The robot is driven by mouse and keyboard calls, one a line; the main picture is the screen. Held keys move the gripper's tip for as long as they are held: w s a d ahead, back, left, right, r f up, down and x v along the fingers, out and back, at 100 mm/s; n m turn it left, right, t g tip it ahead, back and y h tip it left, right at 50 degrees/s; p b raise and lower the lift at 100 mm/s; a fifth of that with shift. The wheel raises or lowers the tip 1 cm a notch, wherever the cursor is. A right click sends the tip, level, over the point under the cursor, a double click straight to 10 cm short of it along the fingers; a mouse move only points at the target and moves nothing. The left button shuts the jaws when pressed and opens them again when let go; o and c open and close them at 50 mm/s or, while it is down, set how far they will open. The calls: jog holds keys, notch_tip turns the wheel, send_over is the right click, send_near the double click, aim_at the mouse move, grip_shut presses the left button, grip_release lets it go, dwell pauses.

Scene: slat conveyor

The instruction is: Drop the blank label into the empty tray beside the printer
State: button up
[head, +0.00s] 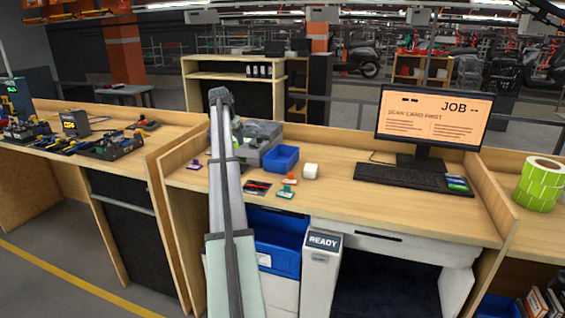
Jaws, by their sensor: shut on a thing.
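A small blue tray (284,165) sits on the wooden desk, just right of a grey machine that looks like the printer (264,138). No contents show inside the tray. My arm rises from the bottom of the head view and bends over in front of the desk, covering the printer's left part. My gripper is hidden behind my own arm, so I cannot see its fingers or anything in them. I cannot make out a blank label.
A larger blue bin (278,258) and a "READY" post (322,265) stand below the front edge.

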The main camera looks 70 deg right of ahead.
jog(key=shift+m, duration=0.5)
jog(key=s+d, duration=0.1)
jog(key=s, duration=0.1)
jog(key=s+d, duration=0.3)
jog(key=s, duration=0.2)
jog(key=shift+d, duration=0.25)
jog(key=s+d+r+m+g+y, duration=0.1)
jog(key=s+d+r+m+g, duration=0.15)
jog(key=s+d+m, duration=0.65)
jog(key=shift+n+g, duration=0.35)
jog(key=shift+n, duration=0.15)
jog(key=shift+s+a+f, duration=0.15)
jog(key=shift+a+f, duration=0.05)
jog(key=shift+f, duration=0.95)
jog(key=shift+s+a+f, duration=0.1)
jog(key=shift+a+f, duration=0.1)
jog(key=shift+f, duration=1)
jog(key=shift+s+a+f, duration=0.15)
jog(key=shift+a+f, duration=0.05)
jog(key=shift+f, duration=0.95)
jog(key=o, duration=1.1)
jog(key=shift+r, duration=0.1)
